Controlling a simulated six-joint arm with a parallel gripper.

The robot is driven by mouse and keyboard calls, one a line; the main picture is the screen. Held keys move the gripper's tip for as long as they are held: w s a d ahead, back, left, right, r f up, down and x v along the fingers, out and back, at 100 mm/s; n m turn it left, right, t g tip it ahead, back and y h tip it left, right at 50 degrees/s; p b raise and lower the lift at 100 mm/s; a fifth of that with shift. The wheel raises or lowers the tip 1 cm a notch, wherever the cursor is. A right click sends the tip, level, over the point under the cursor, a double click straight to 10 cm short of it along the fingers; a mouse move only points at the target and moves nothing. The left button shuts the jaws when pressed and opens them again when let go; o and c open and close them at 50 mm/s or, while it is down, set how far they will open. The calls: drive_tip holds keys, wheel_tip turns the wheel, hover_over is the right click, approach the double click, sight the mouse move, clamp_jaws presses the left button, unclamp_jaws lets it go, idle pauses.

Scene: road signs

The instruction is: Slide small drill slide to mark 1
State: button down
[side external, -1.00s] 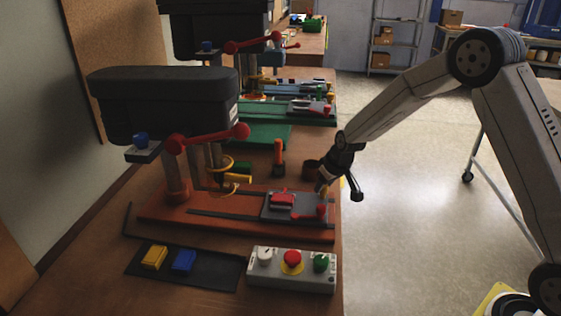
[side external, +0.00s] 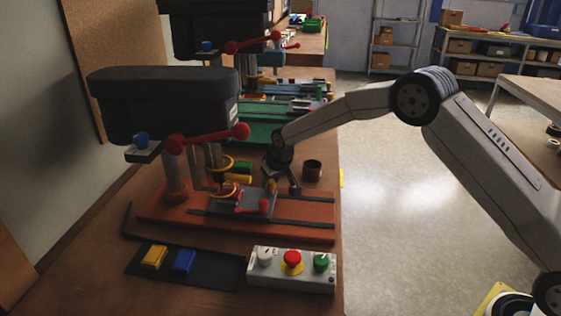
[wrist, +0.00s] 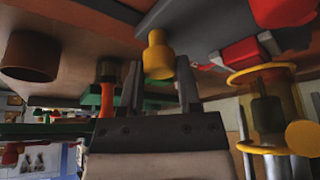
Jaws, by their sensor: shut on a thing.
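The small drill (side external: 155,98), with a black head and a red lever, stands on a red base (side external: 305,215). Its grey slide (side external: 226,209) sits on the rails under the drill head and carries a red clamp. My gripper (side external: 271,187) is at the slide's right end, shut on the slide's yellow knob. In the wrist view the yellow knob (wrist: 158,54) shows between my two fingers, below the grey slide (wrist: 205,22). The marks along the rail cannot be made out.
A control box (side external: 291,270) with red and green buttons is at the front. A dark tray with a yellow block (side external: 154,257) and a blue block (side external: 184,261) lies left of it. A brown cup (side external: 312,170) stands behind the base. The base's right end is clear.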

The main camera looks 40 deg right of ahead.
drive_tip(key=shift+w+a, duration=0.3)
drive_tip(key=shift+c, duration=1.4)
unclamp_jaws()
drive_tip(key=shift+r, duration=0.2)
drive_tip(key=v, duration=0.7)
drive_tip(key=shift+s+r, duration=0.2)
drive_tip(key=s+d+f+g, duration=0.1)
drive_tip(key=s+d, duration=0.1)
drive_tip(key=s, duration=1.4)
drive_tip(key=s+d+f+g, duration=0.1)
drive_tip(key=s+d, duration=0.2)
drive_tip(key=s, duration=1.3)
drive_tip(key=shift+f, duration=0.15)
